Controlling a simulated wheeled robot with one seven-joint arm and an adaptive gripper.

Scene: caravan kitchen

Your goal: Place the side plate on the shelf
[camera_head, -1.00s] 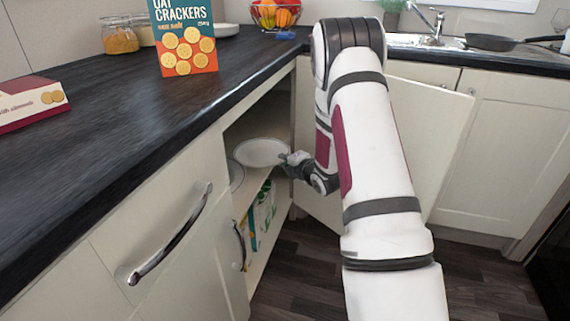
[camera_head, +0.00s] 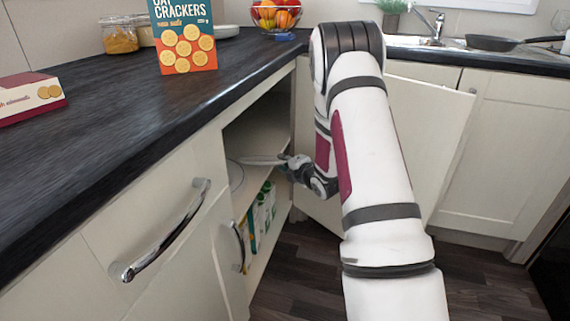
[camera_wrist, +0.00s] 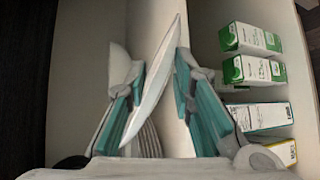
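The side plate (camera_head: 262,160) is white and seen nearly edge-on in the head view, inside the open corner cupboard. In the wrist view the side plate (camera_wrist: 160,75) runs slantwise between the two fingers. My gripper (camera_head: 287,165) is at its right edge; in the wrist view my gripper (camera_wrist: 160,62) has its fingers closed in on the plate, which sits askew to them. The shelf (camera_head: 262,133) is the pale board inside the cupboard. Whether the plate touches it is not clear.
Another white plate (camera_head: 235,175) lies at the shelf's left, and stacked plate edges (camera_wrist: 150,140) show in the wrist view. Cartons (camera_head: 262,212) stand on the lower level. The open cupboard door (camera_head: 425,130) is behind my arm. The dark worktop (camera_head: 110,110) overhangs the cupboard.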

